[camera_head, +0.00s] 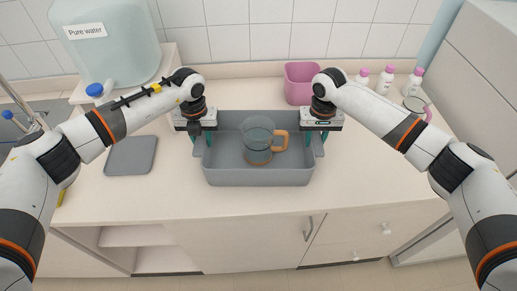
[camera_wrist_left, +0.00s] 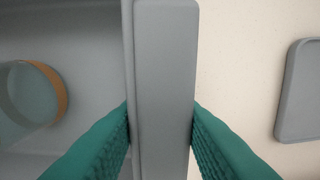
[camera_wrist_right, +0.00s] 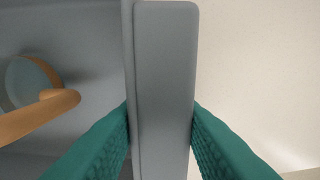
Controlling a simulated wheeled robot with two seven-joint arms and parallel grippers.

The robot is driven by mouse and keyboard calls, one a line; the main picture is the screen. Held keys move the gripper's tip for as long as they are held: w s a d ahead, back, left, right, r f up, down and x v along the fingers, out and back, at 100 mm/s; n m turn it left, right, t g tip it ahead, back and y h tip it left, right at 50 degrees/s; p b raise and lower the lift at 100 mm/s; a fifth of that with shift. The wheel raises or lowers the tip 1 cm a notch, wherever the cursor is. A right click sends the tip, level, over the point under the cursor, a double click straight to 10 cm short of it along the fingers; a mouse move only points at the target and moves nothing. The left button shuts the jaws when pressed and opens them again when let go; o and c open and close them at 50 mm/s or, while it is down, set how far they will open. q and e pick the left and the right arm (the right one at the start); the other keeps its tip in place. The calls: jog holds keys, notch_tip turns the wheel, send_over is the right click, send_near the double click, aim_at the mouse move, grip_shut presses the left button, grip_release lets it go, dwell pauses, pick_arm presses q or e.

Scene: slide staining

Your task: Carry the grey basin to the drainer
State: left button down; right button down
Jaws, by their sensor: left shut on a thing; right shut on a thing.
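The grey basin (camera_head: 258,178) is a rectangular tub at the middle of the counter, near its front edge. A clear glass jug (camera_head: 257,141) with an orange handle stands inside it. My left gripper (camera_head: 203,138) is shut on the basin's left rim, which also shows between the teal fingers in the left wrist view (camera_wrist_left: 163,90). My right gripper (camera_head: 317,138) is shut on the right rim, seen between the fingers in the right wrist view (camera_wrist_right: 163,90). I cannot tell whether the basin touches the counter. I cannot make out a drainer for certain.
A flat grey mat (camera_head: 131,155) lies left of the basin. A pink container (camera_head: 300,82) stands behind it. Several white bottles (camera_head: 386,79) and a mug (camera_head: 416,106) are at the back right. A large water tank (camera_head: 110,45) stands back left, near a sink (camera_head: 45,112).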

pick_arm(q)
jog(key=shift+r, duration=0.1)
pick_arm(e)
jog(key=shift+r, duration=0.1)
